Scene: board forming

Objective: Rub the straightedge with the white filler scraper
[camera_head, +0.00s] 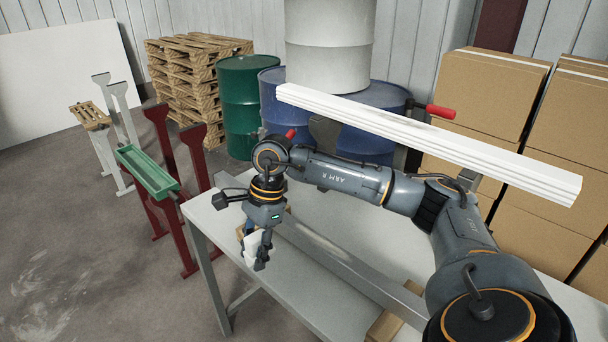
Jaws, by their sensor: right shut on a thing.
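My right gripper (259,249) is shut on the white filler scraper (251,248), which hangs below it, partly covered by the fingers. The gripper is over the left end of the light table. The straightedge (345,266), a long grey metal bar, runs from beside the gripper toward the lower right. My arm hides part of it. The scraper is close to the straightedge's far left end; I cannot tell whether they touch. My left gripper is not in view.
Wooden blocks (392,322) lie by the bar on the table (290,312). A long white moulding (430,137) with red-handled clamps (440,111) stands above the back. Drums and cardboard boxes (487,95) are behind. Red stands and a green trough (147,172) are left.

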